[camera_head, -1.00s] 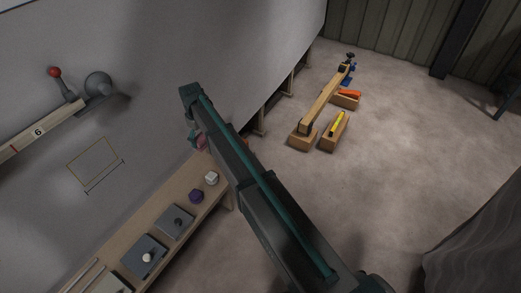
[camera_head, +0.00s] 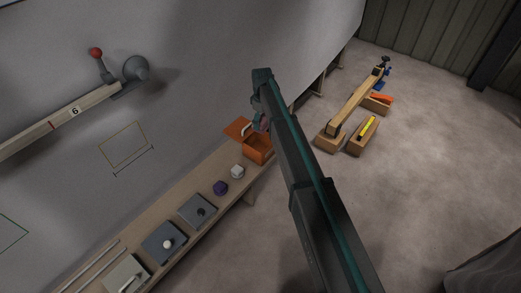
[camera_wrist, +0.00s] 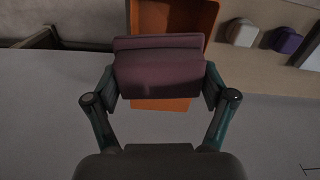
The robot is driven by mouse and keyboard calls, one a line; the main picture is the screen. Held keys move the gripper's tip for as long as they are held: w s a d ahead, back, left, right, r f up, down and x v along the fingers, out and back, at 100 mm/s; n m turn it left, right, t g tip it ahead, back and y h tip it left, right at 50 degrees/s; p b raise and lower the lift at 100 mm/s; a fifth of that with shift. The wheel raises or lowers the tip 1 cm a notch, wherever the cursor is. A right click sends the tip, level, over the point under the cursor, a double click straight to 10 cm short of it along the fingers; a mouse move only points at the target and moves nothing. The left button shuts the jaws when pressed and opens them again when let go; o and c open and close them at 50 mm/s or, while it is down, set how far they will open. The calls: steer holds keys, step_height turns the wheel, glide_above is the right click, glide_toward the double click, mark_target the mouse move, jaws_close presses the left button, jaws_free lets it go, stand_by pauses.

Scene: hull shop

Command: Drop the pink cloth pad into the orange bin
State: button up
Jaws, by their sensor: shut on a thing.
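The pink cloth pad (camera_wrist: 160,74) looks dark mauve in the wrist view. My gripper (camera_wrist: 160,84) is shut on it, with one finger at each side. The orange bin (camera_wrist: 212,14) shows behind the pad, at the top of the wrist view, and the pad hides part of it. An orange panel (camera_wrist: 160,105) shows below the pad. In the head view the orange bin (camera_head: 257,153) stands at the far end of the shelf, with an orange flap (camera_head: 236,129) at its left. A bit of pink shows above it beside my arm, which hides most of the gripper.
A white block (camera_head: 237,171) and a purple block (camera_head: 220,187) stand on the wooden shelf (camera_head: 190,190) near the bin. Several grey plates lie farther along it. The grey hull wall rises behind. Wooden blocks with a yellow tool (camera_head: 367,127) stand on the floor at right.

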steer(key=shift+f+b, duration=0.6)
steer(key=shift+f, duration=1.1)
steer(key=o, duration=0.9)
steer(key=shift+r, duration=0.15)
step_height(320, 180, up, 12)
steer(key=shift+f, duration=0.1)
